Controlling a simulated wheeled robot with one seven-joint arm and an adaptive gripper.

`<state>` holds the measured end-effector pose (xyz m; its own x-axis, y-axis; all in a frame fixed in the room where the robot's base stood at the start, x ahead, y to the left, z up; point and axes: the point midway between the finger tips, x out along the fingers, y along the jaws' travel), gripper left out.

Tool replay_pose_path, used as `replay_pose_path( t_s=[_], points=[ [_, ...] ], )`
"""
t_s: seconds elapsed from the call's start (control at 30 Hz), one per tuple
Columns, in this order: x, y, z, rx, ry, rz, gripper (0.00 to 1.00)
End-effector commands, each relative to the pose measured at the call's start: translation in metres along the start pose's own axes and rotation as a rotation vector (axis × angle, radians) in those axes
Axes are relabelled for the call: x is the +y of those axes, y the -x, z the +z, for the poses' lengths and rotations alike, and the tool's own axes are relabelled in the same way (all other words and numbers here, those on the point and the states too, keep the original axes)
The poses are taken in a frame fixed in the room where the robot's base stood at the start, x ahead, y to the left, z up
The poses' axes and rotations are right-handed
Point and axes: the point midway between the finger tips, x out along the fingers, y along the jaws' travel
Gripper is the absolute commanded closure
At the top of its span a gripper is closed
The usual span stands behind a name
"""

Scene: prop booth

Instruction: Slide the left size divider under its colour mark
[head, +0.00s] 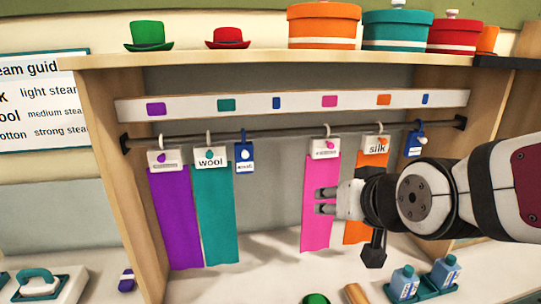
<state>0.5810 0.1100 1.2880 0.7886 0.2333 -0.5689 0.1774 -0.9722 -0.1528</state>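The left size divider (244,158) is a blue tag hanging by a blue hook from the dark rail (290,133), just right of the teal wool cloth (216,215). Its likely colour mark, a small blue patch (276,103), is on the white strip (190,106) above, right of the divider. Another blue divider (413,145) hangs at the rail's right end, its blue mark (425,99) above it. My gripper (320,201) points left in front of the pink cloth (314,235), right of and lower than the left divider. Its two fingers are apart, with nothing visible between them.
A purple cloth (175,220) hangs at the far left, and an orange cloth (357,228) hangs partly behind my arm. The rail between the left divider and the pink cloth's hanger is bare. Wooden side panels (115,175) bound the booth. Blue bottles (404,283) stand below my arm.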

Motion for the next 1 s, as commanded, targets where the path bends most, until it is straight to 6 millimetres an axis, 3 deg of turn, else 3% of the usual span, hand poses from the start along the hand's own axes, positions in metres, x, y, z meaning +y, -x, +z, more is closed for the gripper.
replay_pose_path(
  t_s=[0.2, 0.5, 0.77, 1.0],
  points=[
    [-0.051, -0.040, -0.016, 0.195, 0.007, -0.073, 0.65],
    [-0.113, -0.056, -0.021, 0.469, 0.037, -0.148, 0.65],
    [-0.132, -0.051, -0.021, 0.579, 0.052, -0.176, 0.65],
    [-0.134, -0.065, -0.030, 0.588, 0.051, -0.177, 0.65]
  ],
)
